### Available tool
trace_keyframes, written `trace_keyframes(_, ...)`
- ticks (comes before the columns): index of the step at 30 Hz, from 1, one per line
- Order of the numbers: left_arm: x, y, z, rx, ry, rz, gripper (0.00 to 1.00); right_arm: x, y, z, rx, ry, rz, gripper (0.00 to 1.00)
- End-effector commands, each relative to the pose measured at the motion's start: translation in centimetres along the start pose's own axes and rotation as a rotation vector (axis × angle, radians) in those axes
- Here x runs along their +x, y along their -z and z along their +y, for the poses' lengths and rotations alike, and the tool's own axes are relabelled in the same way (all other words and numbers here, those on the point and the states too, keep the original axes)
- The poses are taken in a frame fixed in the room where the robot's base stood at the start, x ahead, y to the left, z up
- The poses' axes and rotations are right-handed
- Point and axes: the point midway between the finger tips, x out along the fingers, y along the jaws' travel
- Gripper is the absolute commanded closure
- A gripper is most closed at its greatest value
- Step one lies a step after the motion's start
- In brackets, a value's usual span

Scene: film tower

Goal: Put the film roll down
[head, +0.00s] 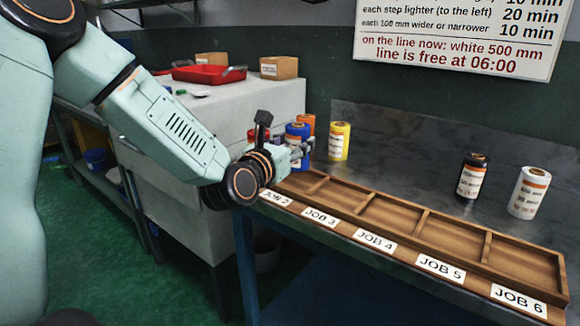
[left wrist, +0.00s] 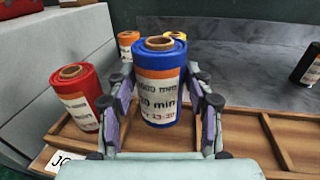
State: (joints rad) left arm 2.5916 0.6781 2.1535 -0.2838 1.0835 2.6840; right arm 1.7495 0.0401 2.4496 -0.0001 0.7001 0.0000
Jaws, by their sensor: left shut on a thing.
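A blue film roll (head: 293,131) with an orange and white label stands upright between the fingers of my left gripper (head: 301,150). The left wrist view shows the blue roll (left wrist: 160,85) with a finger on each side, the gripper (left wrist: 160,103) shut on it. It is over the wooden job tray (head: 460,233) at its left end; I cannot tell whether its base touches the tray. A red roll (left wrist: 76,98) stands just left of it at the tray's left end, mostly hidden in the head view. My right gripper is not in view.
Behind the tray stand an orange roll (head: 308,121), a yellow roll (head: 339,141), a black roll (head: 472,176) and a white roll (head: 528,192). The compartments labelled JOB 3 to JOB 6 look empty. A grey cabinet (head: 180,200) with a red bin (head: 208,73) stands left.

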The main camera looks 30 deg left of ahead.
Motion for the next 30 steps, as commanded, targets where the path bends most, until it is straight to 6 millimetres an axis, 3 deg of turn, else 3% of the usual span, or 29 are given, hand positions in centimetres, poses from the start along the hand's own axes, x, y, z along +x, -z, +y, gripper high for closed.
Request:
trace_keyframes(9, -0.1, 3.7, 0.4, 0.0, -0.003, 0.0, 0.86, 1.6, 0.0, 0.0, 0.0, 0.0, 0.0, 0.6)
trace_keyframes(23, -0.2, 4.1, 0.6, -0.001, -0.003, -0.002, 0.86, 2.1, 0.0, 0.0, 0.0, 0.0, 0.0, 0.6)
trace_keyframes(24, -0.3, 4.1, 0.5, -0.002, -0.003, 0.0, 0.45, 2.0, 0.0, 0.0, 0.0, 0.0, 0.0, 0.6)
trace_keyframes(30, -0.2, 4.0, 0.5, -0.001, -0.003, 0.0, 0.28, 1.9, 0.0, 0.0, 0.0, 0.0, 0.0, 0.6)
